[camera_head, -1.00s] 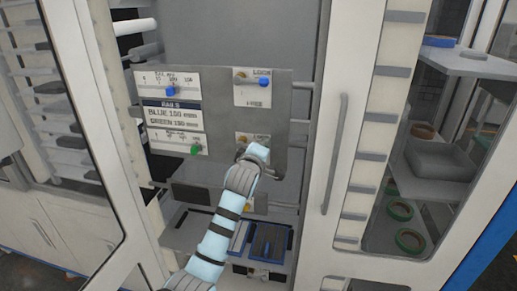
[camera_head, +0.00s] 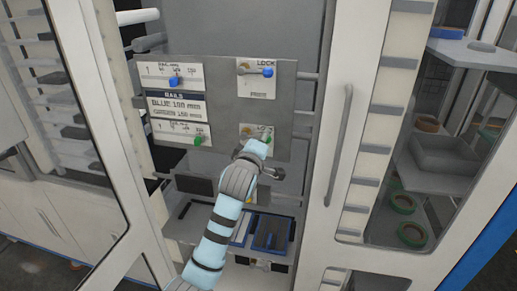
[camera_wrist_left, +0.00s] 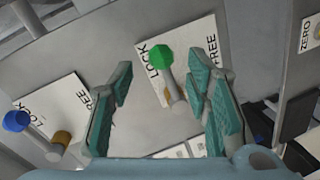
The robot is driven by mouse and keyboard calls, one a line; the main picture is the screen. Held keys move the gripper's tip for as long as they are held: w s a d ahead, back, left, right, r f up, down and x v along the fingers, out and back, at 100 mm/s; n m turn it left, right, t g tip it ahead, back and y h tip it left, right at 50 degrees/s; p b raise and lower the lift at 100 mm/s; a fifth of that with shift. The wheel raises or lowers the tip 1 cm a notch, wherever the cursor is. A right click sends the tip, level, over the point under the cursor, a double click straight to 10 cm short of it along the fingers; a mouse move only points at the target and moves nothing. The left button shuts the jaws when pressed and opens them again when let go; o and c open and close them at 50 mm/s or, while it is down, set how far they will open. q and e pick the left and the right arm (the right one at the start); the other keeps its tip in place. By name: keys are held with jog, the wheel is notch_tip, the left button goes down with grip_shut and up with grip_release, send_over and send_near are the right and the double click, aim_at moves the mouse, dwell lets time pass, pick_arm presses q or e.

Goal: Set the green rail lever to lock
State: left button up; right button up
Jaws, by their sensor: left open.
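The green rail lever (camera_head: 267,141) is on a small white card at the lower right of the grey panel. In the left wrist view its green knob (camera_wrist_left: 161,56) and grey stem show against the card, between the words LOCK and FREE. My left gripper (camera_head: 256,148) is just below and in front of this card. In the left wrist view the left gripper (camera_wrist_left: 168,64) is open, its teal-padded fingers on either side of the green knob, with gaps on both sides. I see no contact. My right gripper is not in view.
A blue lever (camera_head: 267,72) sits on the panel (camera_head: 222,92) above, with its own LOCK card. Sliders with blue (camera_head: 175,82) and green (camera_head: 197,140) knobs are at the left. A blue tray (camera_head: 271,236) lies below. White door frames stand on both sides.

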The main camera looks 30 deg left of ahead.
pick_arm(q)
jog(key=v, duration=0.7)
jog(key=shift+s, duration=0.4)
jog(key=shift+w+r, duration=0.1)
